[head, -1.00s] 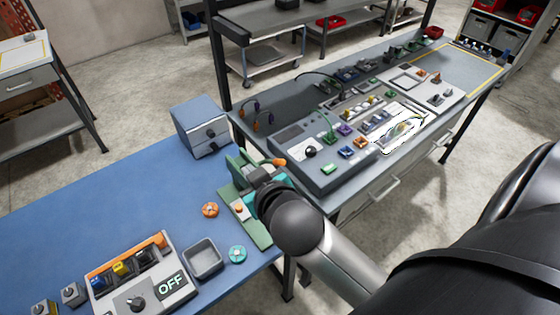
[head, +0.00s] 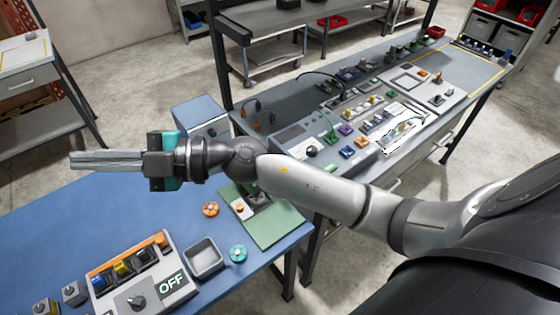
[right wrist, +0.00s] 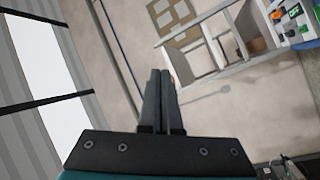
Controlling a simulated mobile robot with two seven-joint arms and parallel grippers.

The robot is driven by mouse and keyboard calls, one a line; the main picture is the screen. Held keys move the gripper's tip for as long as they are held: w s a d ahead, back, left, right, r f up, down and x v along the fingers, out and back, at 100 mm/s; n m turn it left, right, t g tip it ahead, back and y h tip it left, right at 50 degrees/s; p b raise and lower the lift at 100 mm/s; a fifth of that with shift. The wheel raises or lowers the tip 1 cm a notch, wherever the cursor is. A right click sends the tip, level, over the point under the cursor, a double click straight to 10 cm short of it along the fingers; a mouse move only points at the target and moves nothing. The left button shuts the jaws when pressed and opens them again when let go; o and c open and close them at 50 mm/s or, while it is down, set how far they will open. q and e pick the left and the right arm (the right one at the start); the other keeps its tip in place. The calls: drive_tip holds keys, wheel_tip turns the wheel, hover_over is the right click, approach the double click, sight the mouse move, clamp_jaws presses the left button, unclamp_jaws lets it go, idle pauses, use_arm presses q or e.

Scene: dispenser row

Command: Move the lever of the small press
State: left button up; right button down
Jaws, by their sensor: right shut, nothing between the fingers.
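The fingers are closed together and empty. They also show closed in the right wrist view (right wrist: 160,73), with the press out of that view. My left gripper is not in view.
A blue-grey box (head: 201,112) stands behind my right wrist.

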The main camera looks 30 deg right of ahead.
drive_tip(key=d+f+n+g+h, duration=0.25)
drive_tip(key=d+f+h, duration=0.2)
drive_tip(key=f, duration=0.35)
drive_tip(key=d+f+n+g+h, duration=0.1)
drive_tip(key=d+f+g+h, duration=0.3)
drive_tip(key=f, duration=0.3)
drive_tip(key=w+d+m+h, duration=0.2)
drive_tip(key=d+h, duration=0.4)
drive_tip(key=d, duration=0.5)
drive_tip(key=w+d+m+h, duration=0.1)
drive_tip(key=d+m+h, duration=0.2)
drive_tip(key=d+h, duration=0.3)
drive_tip(key=d+g, duration=0.1)
drive_tip(key=d, duration=0.4)
drive_tip(key=shift+w+d+f, duration=0.35)
drive_tip(key=shift+d, duration=0.05)
drive_tip(key=shift+f+m, duration=0.1)
drive_tip(key=shift+m, duration=0.15)
